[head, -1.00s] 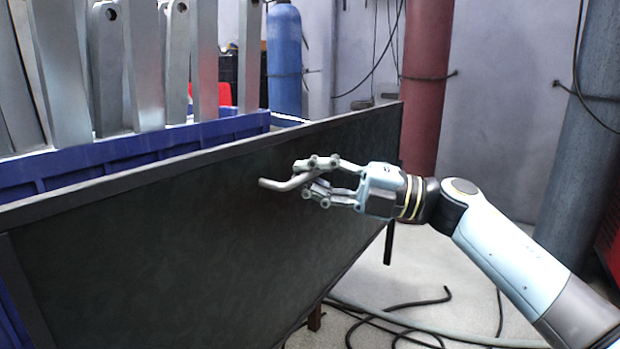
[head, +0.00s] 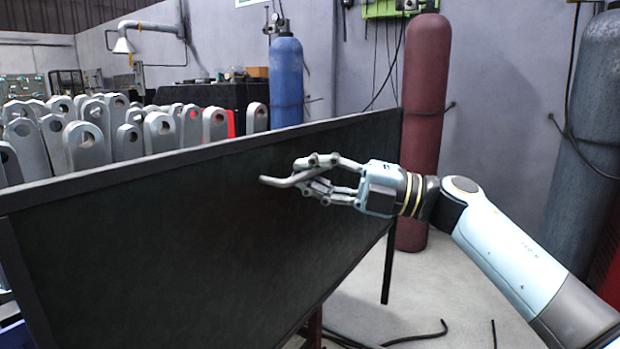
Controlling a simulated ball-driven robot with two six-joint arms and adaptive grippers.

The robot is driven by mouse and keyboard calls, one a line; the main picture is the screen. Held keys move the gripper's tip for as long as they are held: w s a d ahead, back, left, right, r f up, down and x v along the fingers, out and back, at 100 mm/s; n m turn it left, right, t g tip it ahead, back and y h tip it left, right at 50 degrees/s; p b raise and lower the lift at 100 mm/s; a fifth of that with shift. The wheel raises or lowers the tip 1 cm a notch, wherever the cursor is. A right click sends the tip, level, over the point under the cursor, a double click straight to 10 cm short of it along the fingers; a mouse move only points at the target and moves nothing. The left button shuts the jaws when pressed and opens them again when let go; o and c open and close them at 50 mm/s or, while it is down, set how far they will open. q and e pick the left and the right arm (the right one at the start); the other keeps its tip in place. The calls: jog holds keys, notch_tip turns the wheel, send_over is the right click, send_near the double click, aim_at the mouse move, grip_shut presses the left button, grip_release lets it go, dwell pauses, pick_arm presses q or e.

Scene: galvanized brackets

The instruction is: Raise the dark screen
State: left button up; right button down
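The dark screen (head: 180,235) is a wide black panel in a thin frame, running from the left foreground to the centre. A pale bar like a handle (head: 278,181) stands out from its face near the right end. My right gripper (head: 312,178) reaches in from the right, its fingers closed around this bar. The far end of the bar is partly hidden by the fingers. The screen's top edge now covers the lower part of the brackets behind it. My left gripper is out of view.
Rows of grey brackets (head: 85,148) with round holes stand behind the screen. A blue cylinder (head: 286,85), a red cylinder (head: 427,100) and a large grey cylinder (head: 590,150) stand by the wall. Dark hoses (head: 420,335) lie on the open floor below.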

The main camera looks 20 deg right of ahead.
jog(key=shift+r+p, duration=0.55)
jog(key=shift+r, duration=0.6)
jog(key=shift+w+r, duration=0.1)
jog(key=c, duration=1.4)
grip_release()
jog(key=shift+d, duration=0.1)
jog(key=v, duration=1.2)
